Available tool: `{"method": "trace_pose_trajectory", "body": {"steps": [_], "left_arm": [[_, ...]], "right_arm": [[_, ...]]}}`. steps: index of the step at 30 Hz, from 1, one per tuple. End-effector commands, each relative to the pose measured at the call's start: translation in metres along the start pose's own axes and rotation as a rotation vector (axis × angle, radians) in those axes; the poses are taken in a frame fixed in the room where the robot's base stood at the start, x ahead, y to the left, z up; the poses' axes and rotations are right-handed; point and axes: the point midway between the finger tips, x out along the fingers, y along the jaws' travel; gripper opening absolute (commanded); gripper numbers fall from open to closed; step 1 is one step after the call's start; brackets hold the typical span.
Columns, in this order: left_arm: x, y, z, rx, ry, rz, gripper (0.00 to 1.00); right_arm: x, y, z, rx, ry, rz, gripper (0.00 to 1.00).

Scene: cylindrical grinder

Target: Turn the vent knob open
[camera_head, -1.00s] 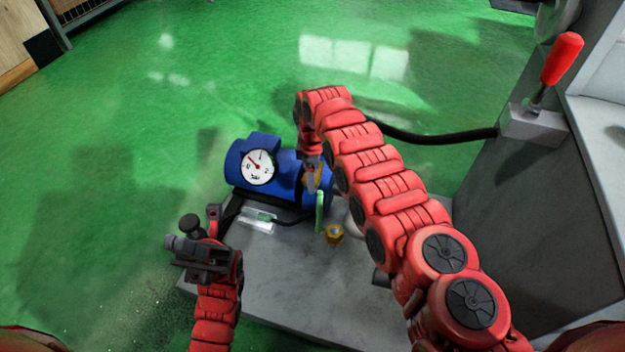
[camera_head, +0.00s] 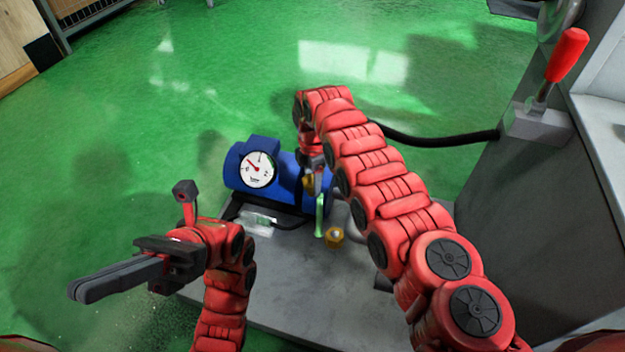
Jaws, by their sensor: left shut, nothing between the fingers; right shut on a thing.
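The blue tank (camera_head: 238,165) with a white round gauge (camera_head: 257,169) sits on a grey base plate. A slim green handle (camera_head: 320,218) stands out at its right end. A small yellow knob (camera_head: 335,236) is just below and right of it. I cannot tell for sure which part is the vent knob. My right gripper (camera_head: 318,184) reaches down from above, shut at the upper end of the green handle; its fingers are partly hidden by my arm. A yellow-brown bit shows beside the fingers. My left gripper (camera_head: 82,291) is shut and empty, pointing left, well apart from the tank.
A black hose (camera_head: 430,138) runs from behind my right arm to the grey machine (camera_head: 500,215) at right. A red-handled lever (camera_head: 567,56) stands on that machine. The grey base plate (camera_head: 290,300) lies in front. The green floor at left is clear.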

Motion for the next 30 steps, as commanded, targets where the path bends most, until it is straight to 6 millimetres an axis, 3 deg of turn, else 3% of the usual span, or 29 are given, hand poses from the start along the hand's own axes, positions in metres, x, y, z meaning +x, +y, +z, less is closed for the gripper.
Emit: {"method": "trace_pose_trajectory", "body": {"steps": [9, 10, 15, 25, 30], "left_arm": [[0.000, 0.000, 0.000, 0.000, 0.000, 0.000, 0.00], [0.000, 0.000, 0.000, 0.000, 0.000, 0.000, 0.00], [0.000, 0.000, 0.000, 0.000, 0.000, 0.000, 0.00], [-0.002, 0.001, 0.002, 0.001, -0.013, 0.007, 0.00], [-0.019, 0.008, 0.012, 0.016, -0.127, 0.067, 0.00]], "right_arm": [[0.000, 0.000, 0.000, -0.003, 0.000, -0.001, 0.08], [0.000, 0.000, 0.000, -0.002, 0.000, -0.001, 0.65], [0.000, 0.000, 0.000, -0.002, 0.000, 0.000, 0.94], [-0.002, 0.000, 0.000, -0.001, 0.000, 0.000, 0.94], [-0.012, 0.000, 0.000, -0.001, 0.000, 0.002, 0.94]]}}
